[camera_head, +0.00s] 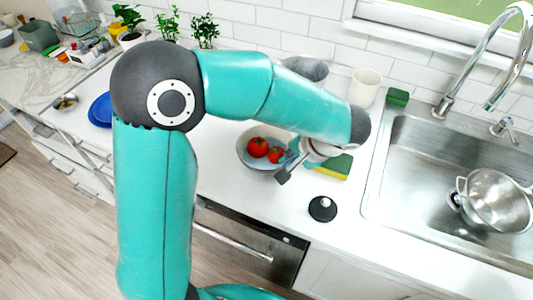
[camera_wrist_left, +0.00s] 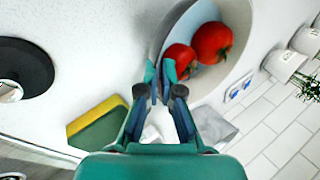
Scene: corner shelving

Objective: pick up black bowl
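A grey bowl (camera_head: 243,158) holding red tomatoes (camera_head: 258,147) stands on the counter in the head view; no clearly black bowl shows. The grey bowl (camera_wrist_left: 180,32) and tomatoes (camera_wrist_left: 211,42) fill the top of the left wrist view. My left gripper (camera_head: 286,166) is at the bowl's right side, partly hidden by its own arm. In the left wrist view its fingertips (camera_wrist_left: 160,74) are close together at the bowl's rim, one before the outside and one before a tomato. I cannot tell whether they grip the rim. My right gripper is out of view.
A black round lid-like object (camera_head: 322,208) lies in front, right of the bowl. A yellow-green sponge (camera_head: 337,167) lies beside my left gripper. A white cup (camera_head: 365,87) and dark grey item (camera_head: 306,68) stand behind. The sink (camera_head: 415,165) with a metal pot (camera_head: 495,200) is right.

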